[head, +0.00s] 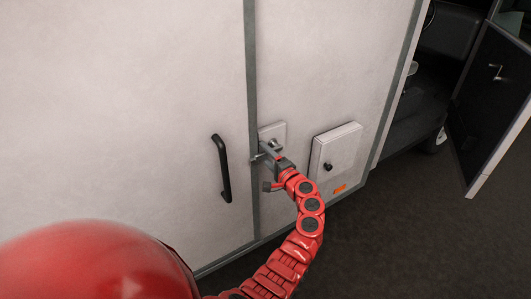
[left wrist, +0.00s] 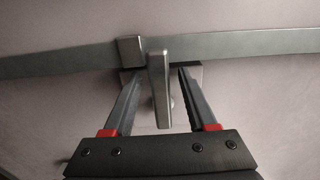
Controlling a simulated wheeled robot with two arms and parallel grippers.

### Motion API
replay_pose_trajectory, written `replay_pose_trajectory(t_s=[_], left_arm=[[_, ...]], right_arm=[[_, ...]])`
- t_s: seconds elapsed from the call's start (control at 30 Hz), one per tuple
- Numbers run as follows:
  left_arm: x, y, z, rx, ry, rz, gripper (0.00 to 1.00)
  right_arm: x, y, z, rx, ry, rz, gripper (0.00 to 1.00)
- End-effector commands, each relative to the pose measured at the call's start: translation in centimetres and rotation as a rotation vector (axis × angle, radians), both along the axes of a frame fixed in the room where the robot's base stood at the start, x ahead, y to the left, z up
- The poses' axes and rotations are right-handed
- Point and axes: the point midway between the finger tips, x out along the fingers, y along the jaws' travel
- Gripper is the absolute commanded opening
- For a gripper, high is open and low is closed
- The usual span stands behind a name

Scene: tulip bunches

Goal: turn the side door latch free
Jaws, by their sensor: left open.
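The side door latch is a grey metal handle (left wrist: 160,90) in the left wrist view, standing between my two fingers. A small square block (left wrist: 130,50) sits beside it on a grey strip. In the head view the latch (head: 275,143) shows small on a pale plate beside the door seam, partly hidden by my gripper. My left gripper (head: 266,153) is at the latch. Its fingers are open, one on each side of the handle (left wrist: 158,76), with gaps visible on both sides. My right gripper is in neither view.
A black grab handle (head: 222,168) is on the pale wall left of the grey vertical seam (head: 251,90). A pale box with a black knob (head: 336,152) is close right of the latch. An open dark door (head: 490,105) stands at far right. Dark floor (head: 400,240) is clear.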

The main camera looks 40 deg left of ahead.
Motion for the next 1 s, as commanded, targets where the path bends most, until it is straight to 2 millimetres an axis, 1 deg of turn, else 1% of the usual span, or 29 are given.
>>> replay_pose_trajectory(t_s=[0.17,0.2,0.27,0.4,0.47,0.5,1.0], left_arm=[[-0.02,-0.01,-0.03,0.0,0.0,0.0,0.57],[-0.01,-0.02,-0.02,0.0,0.0,0.0,0.5],[-0.01,-0.03,-0.02,0.0,0.0,0.0,0.4],[-0.02,-0.03,-0.02,0.0,0.0,0.0,0.14],[-0.02,-0.04,-0.02,0.0,0.0,0.0,0.04],[-0.02,-0.04,-0.02,0.0,0.0,0.0,0.0],[-0.02,-0.06,-0.04,0.0,0.001,0.0,0.0]], right_arm=[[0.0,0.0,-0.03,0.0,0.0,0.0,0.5],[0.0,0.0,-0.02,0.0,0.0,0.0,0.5],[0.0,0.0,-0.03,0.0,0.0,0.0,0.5],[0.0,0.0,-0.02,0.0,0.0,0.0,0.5],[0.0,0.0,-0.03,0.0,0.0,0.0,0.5],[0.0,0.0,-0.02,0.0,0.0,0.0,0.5],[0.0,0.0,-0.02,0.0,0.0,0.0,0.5]])
